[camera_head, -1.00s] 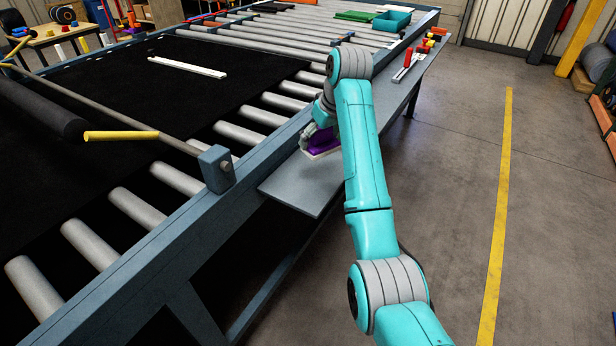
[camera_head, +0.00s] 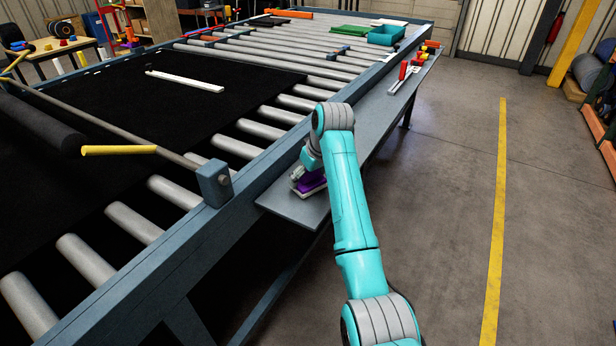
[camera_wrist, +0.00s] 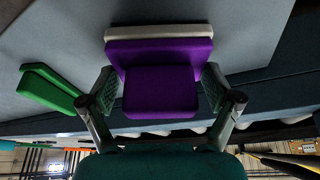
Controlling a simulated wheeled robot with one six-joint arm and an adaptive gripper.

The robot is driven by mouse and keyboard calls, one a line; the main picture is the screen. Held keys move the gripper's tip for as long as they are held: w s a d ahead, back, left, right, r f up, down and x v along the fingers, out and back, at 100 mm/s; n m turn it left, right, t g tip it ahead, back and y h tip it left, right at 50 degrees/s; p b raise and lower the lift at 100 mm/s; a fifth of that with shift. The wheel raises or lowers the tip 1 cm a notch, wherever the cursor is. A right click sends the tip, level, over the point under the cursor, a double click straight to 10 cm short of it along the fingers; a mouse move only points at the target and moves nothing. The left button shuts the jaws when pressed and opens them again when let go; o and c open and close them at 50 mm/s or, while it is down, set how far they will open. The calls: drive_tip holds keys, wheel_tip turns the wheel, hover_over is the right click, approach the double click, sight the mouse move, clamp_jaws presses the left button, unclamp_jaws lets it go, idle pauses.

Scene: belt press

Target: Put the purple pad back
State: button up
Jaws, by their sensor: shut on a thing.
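The purple pad (camera_wrist: 160,75) is a block with a narrower grip part, on a pale slab (camera_wrist: 158,33) that lies against its far side in the wrist view. My gripper (camera_wrist: 160,90) has one finger on each side of the grip part and is shut on it. In the head view the purple pad (camera_head: 311,186) shows just below my gripper (camera_head: 304,176), over the near end of the grey side shelf (camera_head: 295,212). My arm partly hides it. I cannot tell whether it touches the shelf.
A green block (camera_wrist: 50,88) lies left of the pad in the wrist view. The roller table (camera_head: 215,230) with black belt (camera_head: 110,130) borders the shelf.

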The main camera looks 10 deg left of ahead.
drive_tip(key=shift+f, duration=0.2)
drive_tip(key=o, duration=0.8)
drive_tip(key=shift+o, duration=0.2)
drive_tip(key=shift+r, duration=0.1)
drive_tip(key=v, duration=1.2)
drive_tip(key=shift+d, duration=0.1)
